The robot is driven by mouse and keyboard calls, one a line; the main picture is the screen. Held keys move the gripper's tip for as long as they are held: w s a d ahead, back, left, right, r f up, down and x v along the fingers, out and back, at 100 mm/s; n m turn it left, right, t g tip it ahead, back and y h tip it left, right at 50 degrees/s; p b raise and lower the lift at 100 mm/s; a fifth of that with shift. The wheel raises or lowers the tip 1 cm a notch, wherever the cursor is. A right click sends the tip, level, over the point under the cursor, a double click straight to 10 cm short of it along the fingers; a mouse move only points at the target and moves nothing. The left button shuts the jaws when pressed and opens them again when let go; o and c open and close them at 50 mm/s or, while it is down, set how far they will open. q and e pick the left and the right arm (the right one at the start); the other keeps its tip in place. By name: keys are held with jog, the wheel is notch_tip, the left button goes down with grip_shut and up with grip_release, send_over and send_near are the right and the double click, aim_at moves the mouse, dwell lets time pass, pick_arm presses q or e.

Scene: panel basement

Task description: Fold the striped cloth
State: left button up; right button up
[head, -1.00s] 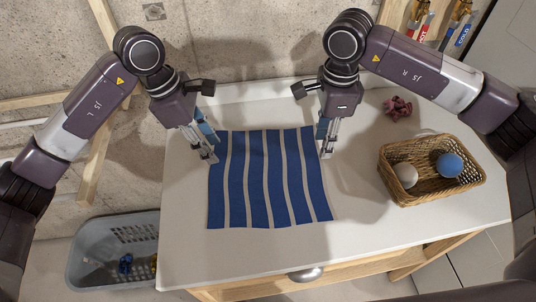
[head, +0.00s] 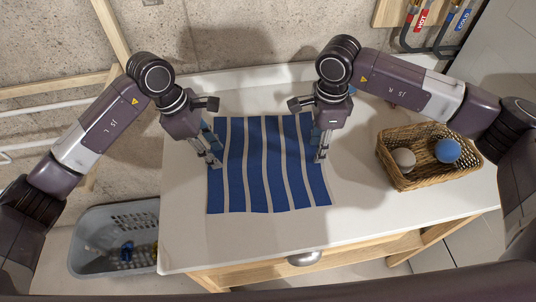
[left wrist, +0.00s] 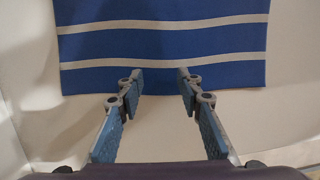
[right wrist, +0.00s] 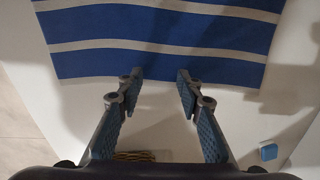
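The striped cloth (head: 260,185), blue with pale stripes, lies spread out flat on the white tabletop. My left gripper (head: 214,163) is at the cloth's left edge in the head view. In the left wrist view its fingers (left wrist: 160,80) are apart with nothing between them, and the cloth's edge (left wrist: 160,78) is at the fingertips. My right gripper (head: 320,156) is at the cloth's right edge. In the right wrist view its fingers (right wrist: 158,82) are apart and empty, with the cloth's edge (right wrist: 220,72) close to the tips. I cannot tell whether either gripper touches the cloth.
A wicker basket (head: 432,180) with a blue ball (head: 447,151) and a pale ball (head: 404,157) stands on the right of the table (head: 350,225). A grey crate (head: 90,240) is at the lower left. The tabletop in front of the cloth is clear.

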pick_arm(q)
jog(key=shift+f, duration=0.1)
jog(key=c, duration=0.6)
pick_arm(e)
jog(key=shift+f, duration=0.25)
jog(key=c, duration=0.6)
pick_arm(q)
jog(key=shift+f, duration=0.1)
grip_shut()
pick_arm(e)
grip_shut()
jog(key=shift+f, duration=0.1)
